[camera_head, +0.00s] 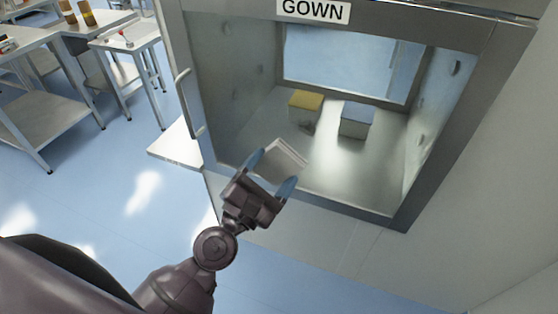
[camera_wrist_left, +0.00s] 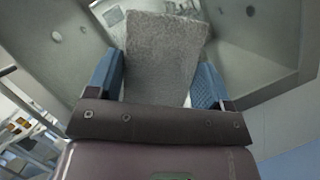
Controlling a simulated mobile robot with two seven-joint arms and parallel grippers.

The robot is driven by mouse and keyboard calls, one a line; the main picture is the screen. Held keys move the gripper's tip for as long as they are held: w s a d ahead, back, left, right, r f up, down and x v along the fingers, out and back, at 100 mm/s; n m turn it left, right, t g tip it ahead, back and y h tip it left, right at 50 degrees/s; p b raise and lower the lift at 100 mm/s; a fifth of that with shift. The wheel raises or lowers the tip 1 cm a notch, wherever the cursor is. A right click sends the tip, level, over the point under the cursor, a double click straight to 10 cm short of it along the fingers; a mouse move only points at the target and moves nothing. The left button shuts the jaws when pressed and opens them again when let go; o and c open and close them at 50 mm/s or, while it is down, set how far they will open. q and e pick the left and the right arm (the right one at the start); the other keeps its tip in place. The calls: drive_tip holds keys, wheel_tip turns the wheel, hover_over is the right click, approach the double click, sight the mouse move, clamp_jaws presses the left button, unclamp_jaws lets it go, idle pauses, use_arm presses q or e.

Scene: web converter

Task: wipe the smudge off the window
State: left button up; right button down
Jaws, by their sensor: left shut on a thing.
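My left gripper (camera_head: 271,172) is shut on a pale, flat wiping pad (camera_head: 287,154), with a blue finger on each side. In the left wrist view the pad (camera_wrist_left: 165,50) looks grey and rough and stands up between the fingers (camera_wrist_left: 157,82). The pad is in front of the lower left part of the window (camera_head: 350,165) of a grey-framed chamber. I cannot tell whether it touches the glass. A small dark patch (camera_head: 308,127) shows near the yellow box; I cannot tell if it is the smudge. My right gripper is not in view.
The window frame (camera_head: 405,190) has a handle (camera_head: 184,103) at left and a GOWN sign (camera_head: 313,11) on top. A yellow-topped box (camera_head: 305,104) and a blue-topped box (camera_head: 356,117) sit inside. Metal tables (camera_head: 120,40) stand at upper left. Blue floor is open at left.

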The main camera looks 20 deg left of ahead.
use_arm(q)
drive_tip(key=p, duration=0.2)
approach(297, 122)
drive_tip(key=shift+w+d+r, duration=0.35)
drive_tip(key=shift+w+d, duration=0.1)
drive_tip(key=shift+w, duration=0.1)
drive_tip(key=shift+w+d+r, duration=0.3)
drive_tip(key=shift+w+d, duration=0.1)
drive_tip(key=shift+w, duration=0.1)
drive_tip(key=shift+w+r, duration=0.25)
drive_tip(key=shift+w, duration=1)
drive_tip(key=shift+w+d, duration=0.1)
drive_tip(key=shift+w, duration=0.65)
drive_tip(key=shift+d, duration=0.1)
drive_tip(key=shift+s+d, duration=0.2)
drive_tip(key=shift+d, duration=1.65)
drive_tip(key=shift+w, duration=0.15)
drive_tip(key=shift+w+a+r, duration=0.1)
drive_tip(key=shift+a, duration=1.95)
